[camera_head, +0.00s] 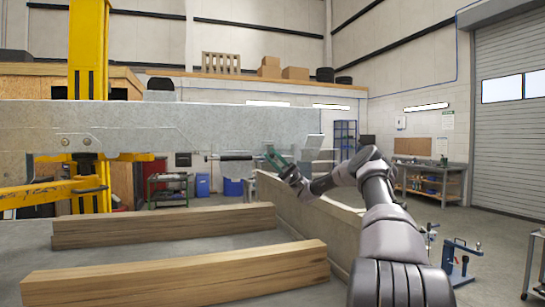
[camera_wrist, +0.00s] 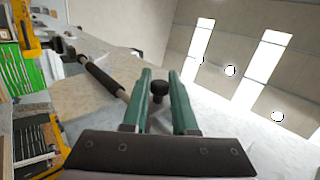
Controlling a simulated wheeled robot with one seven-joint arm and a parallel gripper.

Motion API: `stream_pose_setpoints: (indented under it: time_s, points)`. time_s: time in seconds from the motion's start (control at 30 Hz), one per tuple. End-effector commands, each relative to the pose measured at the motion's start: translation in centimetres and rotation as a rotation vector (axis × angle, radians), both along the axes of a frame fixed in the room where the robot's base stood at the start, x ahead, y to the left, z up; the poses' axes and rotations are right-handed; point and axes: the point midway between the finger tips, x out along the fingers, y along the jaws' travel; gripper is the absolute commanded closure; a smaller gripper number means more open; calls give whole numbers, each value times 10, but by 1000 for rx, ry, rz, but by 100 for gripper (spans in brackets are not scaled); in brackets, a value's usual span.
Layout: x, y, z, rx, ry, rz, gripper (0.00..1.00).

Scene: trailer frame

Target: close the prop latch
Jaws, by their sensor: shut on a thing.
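A dark rod with a black sleeve (camera_head: 236,158) lies along the lower edge of the grey steel beam (camera_head: 240,125) and seems to be the prop latch. In the wrist view the same rod (camera_wrist: 103,77) runs from upper left and passes behind my left finger. A black knob (camera_wrist: 159,88) sits between the green fingers of my gripper (camera_wrist: 160,73). My gripper (camera_head: 271,155) is at the rod's right end in the head view, shut on the knob. The knob's shaft and the rod's right end are hidden by the fingers.
Two timber beams (camera_head: 180,278) lie on the grey surface in front. A yellow post (camera_head: 88,50) and yellow arm (camera_head: 50,192) stand at left. A pale low wall (camera_head: 315,222) runs under my arm. A workbench (camera_head: 430,180) is far right.

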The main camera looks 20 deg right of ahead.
Motion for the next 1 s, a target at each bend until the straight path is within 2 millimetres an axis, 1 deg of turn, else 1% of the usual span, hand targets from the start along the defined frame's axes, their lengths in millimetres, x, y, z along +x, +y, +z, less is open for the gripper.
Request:
stream_pose_setpoints:
  time_s: [0.37, 0.4, 0.77, 0.87, 1.0]
  points:
    - [0, -1, 0, 2, -2, -2, 100]
    - [0, -1, 0, 2, -2, -2, 61]
    - [1, -3, -2, 2, -2, -1, 61]
    - [2, -11, -10, 3, -1, -1, 61]
    - [4, -30, -29, 3, -1, -4, 61]
